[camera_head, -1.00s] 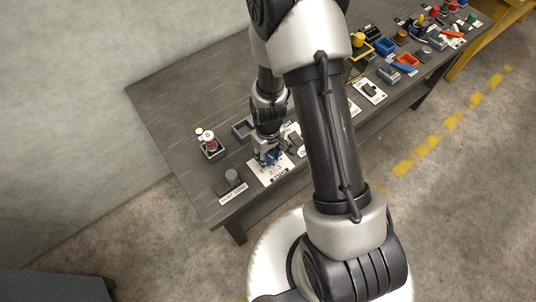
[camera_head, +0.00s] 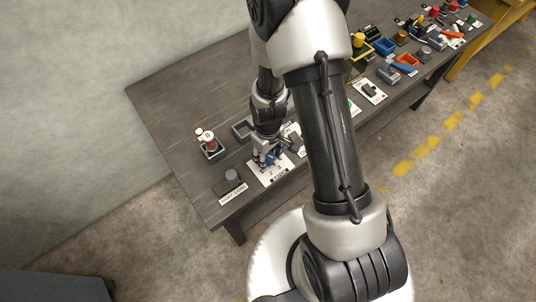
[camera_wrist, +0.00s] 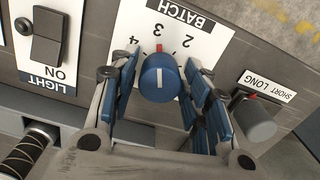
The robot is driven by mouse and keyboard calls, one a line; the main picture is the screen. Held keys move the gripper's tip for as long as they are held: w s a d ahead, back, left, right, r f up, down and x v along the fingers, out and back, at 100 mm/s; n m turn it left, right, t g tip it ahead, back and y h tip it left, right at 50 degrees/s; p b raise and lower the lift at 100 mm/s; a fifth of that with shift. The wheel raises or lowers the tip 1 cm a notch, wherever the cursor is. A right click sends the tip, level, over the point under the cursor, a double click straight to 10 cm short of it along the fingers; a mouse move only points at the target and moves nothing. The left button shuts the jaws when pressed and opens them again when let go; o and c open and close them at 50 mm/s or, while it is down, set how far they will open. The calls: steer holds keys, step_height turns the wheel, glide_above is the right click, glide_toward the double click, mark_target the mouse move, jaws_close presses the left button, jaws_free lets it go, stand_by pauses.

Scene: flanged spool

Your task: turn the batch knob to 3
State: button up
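The blue batch knob (camera_wrist: 161,84) sits on a white plate (camera_wrist: 210,37) lettered BATCH, which appears upside down in the wrist view. Its red pointer mark lies by the 3, with the 4 to the left and the 2 to the right. My gripper (camera_wrist: 163,92) straddles the knob, one blue-padded finger on each side. Small gaps show between the fingers and the knob, so it looks open. In the head view my gripper (camera_head: 268,160) is over the plate (camera_head: 268,177), and the knob is mostly hidden.
A grey knob (camera_wrist: 257,118) by a SHORT LONG label is close to the right finger. A LIGHT rocker switch (camera_wrist: 48,37) is to the left. A red-topped item (camera_head: 209,143) and a grey tray (camera_head: 241,130) stand on the bench nearby.

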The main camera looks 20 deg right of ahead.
mark_target(268, 155)
steer(key=shift+o, duration=0.7)
step_height(268, 155, up, 12)
stand_by(0.5)
